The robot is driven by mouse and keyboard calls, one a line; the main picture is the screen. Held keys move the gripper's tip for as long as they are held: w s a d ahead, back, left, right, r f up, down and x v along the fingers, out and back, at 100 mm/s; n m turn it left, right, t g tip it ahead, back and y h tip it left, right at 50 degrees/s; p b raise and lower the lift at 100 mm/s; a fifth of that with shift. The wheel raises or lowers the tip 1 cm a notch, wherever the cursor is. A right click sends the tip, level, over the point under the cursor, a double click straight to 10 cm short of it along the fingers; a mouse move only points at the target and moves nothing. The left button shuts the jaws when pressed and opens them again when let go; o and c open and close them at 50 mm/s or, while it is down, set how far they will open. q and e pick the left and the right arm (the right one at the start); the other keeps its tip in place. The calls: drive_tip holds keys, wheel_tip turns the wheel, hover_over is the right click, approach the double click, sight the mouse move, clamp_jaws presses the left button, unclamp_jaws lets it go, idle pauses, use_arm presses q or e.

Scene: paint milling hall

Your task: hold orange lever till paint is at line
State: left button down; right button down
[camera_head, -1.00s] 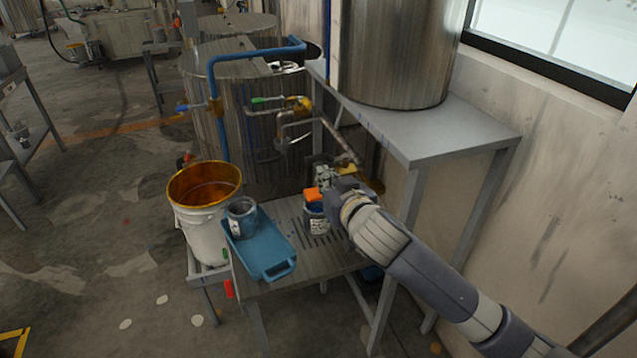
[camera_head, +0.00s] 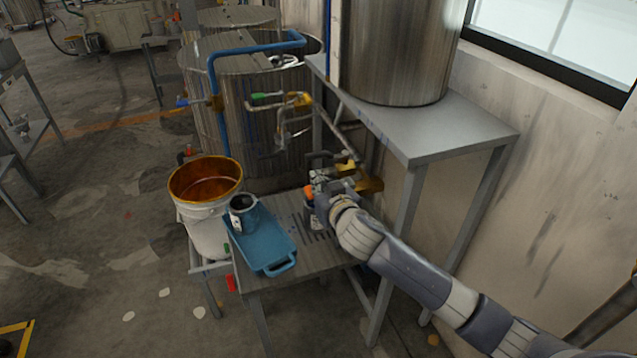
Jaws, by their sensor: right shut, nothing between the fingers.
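The orange lever (camera_head: 309,192) shows as a small orange piece just left of my right gripper (camera_head: 324,178). The gripper is shut and empty by the brass valve (camera_head: 369,181); I cannot tell whether it touches the lever. My left gripper is not in view.
A blue tray (camera_head: 270,252) on the stand (camera_head: 256,285) holds a dark can (camera_head: 243,213). A white bucket (camera_head: 205,228) with an orange-brown inside stands left of it. A steel tank (camera_head: 392,60) sits on the grey shelf (camera_head: 440,132). Pipes with a green-handled valve (camera_head: 267,97) run behind.

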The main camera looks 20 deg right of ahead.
drive_tip(key=f+n+b, duration=0.1)
drive_tip(key=a+f+n+h, duration=0.1)
drive_tip(key=f, duration=0.1)
drive_tip(key=shift+s+f+b, duration=0.1)
drive_tip(key=shift+b, duration=0.25)
drive_tip(key=shift+a+f+n+h+b, duration=0.1)
drive_tip(key=shift+f+n+h+b, duration=0.25)
drive_tip(key=shift+f+n, duration=0.35)
drive_tip(key=shift+n, duration=0.3)
drive_tip(key=shift+r, duration=0.1)
idle(1.5)
